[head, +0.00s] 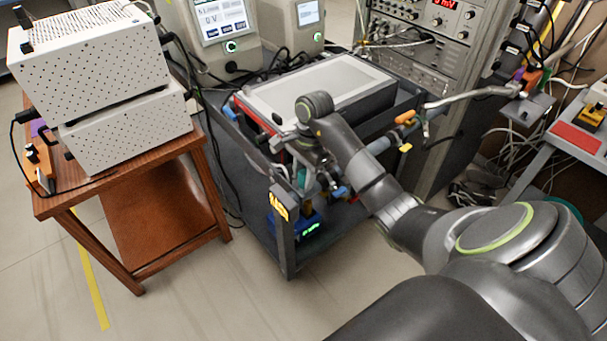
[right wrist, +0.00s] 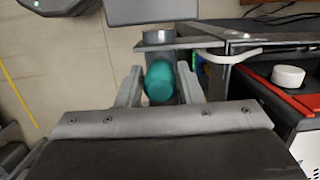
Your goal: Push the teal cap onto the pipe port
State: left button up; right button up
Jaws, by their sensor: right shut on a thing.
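The teal cap (right wrist: 159,82) sits between the two fingers of my right gripper (right wrist: 160,88) in the right wrist view. The gripper is shut on it. A short grey round pipe end (right wrist: 158,37), which looks like the pipe port, shows just beyond the cap; I cannot tell whether they touch. In the head view my right gripper (head: 308,172) is at the near left corner of the dark cart, partly hidden by my wrist. A small teal patch (head: 300,178) shows there. My left gripper is not in view.
The dark cart (head: 255,165) carries a grey-topped instrument (head: 330,85) with red edges. A white round knob (right wrist: 287,76) is close on the right in the wrist view. A wooden stand (head: 165,210) with white perforated boxes (head: 95,60) is at left. The floor between is clear.

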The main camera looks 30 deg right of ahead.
jog(key=o, duration=1.1)
jog(key=shift+f, duration=0.15)
jog(key=shift+c, duration=0.2)
jog(key=shift+r, duration=0.2)
notch_tip(320, 180, up, 17)
jog(key=d+p, duration=0.2)
jog(key=p, duration=1.3)
jog(key=shift+d+p, duration=0.35)
jog(key=shift+p, duration=0.05)
jog(key=shift+w+f, duration=0.1)
